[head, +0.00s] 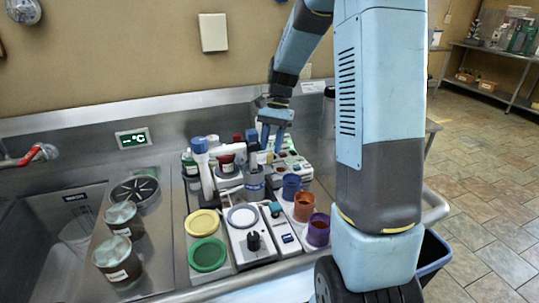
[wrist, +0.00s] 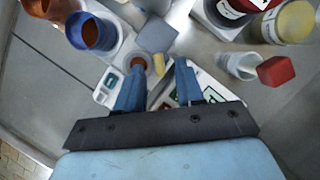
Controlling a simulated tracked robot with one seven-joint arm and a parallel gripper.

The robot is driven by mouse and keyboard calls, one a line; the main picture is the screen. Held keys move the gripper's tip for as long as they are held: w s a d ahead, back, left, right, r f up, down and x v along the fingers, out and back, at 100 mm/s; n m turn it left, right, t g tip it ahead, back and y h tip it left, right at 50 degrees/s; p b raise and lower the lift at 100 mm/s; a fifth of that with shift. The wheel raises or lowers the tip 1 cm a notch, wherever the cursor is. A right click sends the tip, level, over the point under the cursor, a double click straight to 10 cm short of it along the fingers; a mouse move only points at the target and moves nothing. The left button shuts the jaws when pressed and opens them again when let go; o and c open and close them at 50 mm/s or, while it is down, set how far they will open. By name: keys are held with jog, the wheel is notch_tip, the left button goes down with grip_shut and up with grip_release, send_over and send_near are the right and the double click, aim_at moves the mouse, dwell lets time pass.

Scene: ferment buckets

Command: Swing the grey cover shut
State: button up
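A blue-grey square piece (wrist: 157,34), which looks like the grey cover, shows just beyond my fingertips in the wrist view. Its hinge and tilt are unclear. A small yellow cylinder (wrist: 159,65) and a round orange-brown opening (wrist: 138,64) lie close by it. My gripper (wrist: 160,72) is open, its two blue fingers apart with nothing seen held between them. In the head view my gripper (head: 273,142) points down above the crowded devices at the back of the bench. The cover is hard to make out there among the devices.
A white device with green displays (head: 290,168) lies under my gripper. Blue, orange and purple cups (head: 304,206) stand to the right. Yellow and green lids (head: 207,254) lie in front. Jars (head: 118,262) stand at left.

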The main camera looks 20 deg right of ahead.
aim_at(270, 153)
jog(key=shift+x, duration=1.8)
grip_shut()
